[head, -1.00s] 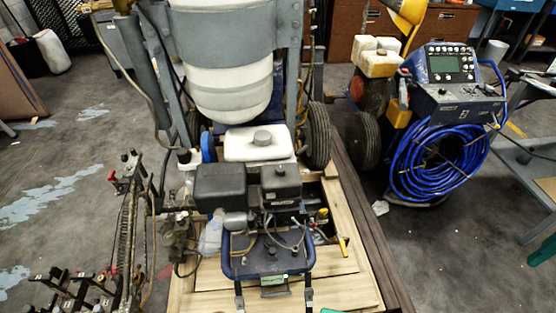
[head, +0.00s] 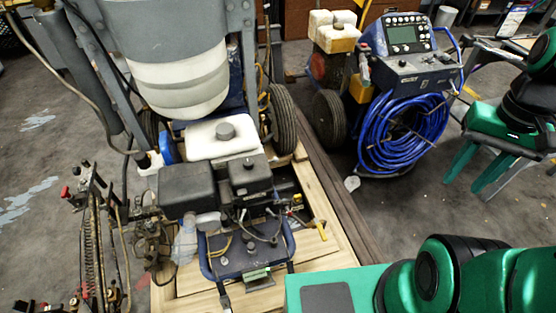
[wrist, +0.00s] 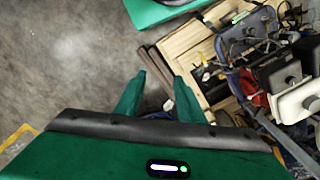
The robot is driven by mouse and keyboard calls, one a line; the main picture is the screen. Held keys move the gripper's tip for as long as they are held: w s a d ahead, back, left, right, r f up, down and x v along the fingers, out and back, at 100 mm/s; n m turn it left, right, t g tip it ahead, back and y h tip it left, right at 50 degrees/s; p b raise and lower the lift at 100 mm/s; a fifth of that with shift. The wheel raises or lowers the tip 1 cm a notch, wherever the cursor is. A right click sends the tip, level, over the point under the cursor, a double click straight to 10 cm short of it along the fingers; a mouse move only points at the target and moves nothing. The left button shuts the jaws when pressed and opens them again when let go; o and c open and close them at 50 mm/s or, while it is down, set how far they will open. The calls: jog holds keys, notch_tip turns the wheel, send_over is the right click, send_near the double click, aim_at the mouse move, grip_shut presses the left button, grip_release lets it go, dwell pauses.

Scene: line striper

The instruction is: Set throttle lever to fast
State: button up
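The line striper's engine (head: 250,178) has black housings and a white tank (head: 225,138), and sits low on the machine above a wooden pallet. Small controls cluster at its right side, among them a yellow-tipped lever (head: 321,231); I cannot tell surely which part is the throttle lever or its setting. In the wrist view the engine's white tank (wrist: 297,100) is at the right edge. My gripper (head: 466,187), with green fingers, is at the right in the head view, well apart from the engine. Its fingers stand apart and empty in the wrist view (wrist: 161,80).
A second machine with a coiled blue hose (head: 405,135) and control panel stands behind, between the striper and my gripper. Hydraulic valves and lines (head: 95,225) are at the left. The wooden pallet (head: 330,240) extends under the engine.

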jog(key=w+a+f+n+y, duration=0.15)
jog(key=w+f, duration=0.45)
jog(key=w, duration=0.7)
jog(key=m+t+y, duration=0.6)
jog(key=y, duration=0.7)
send_near(276, 159)
jog(key=shift+m+h, duration=0.25)
jog(key=x, duration=1)
jog(key=shift+w+f, duration=0.4)
jog(key=shift+c, duration=0.7)
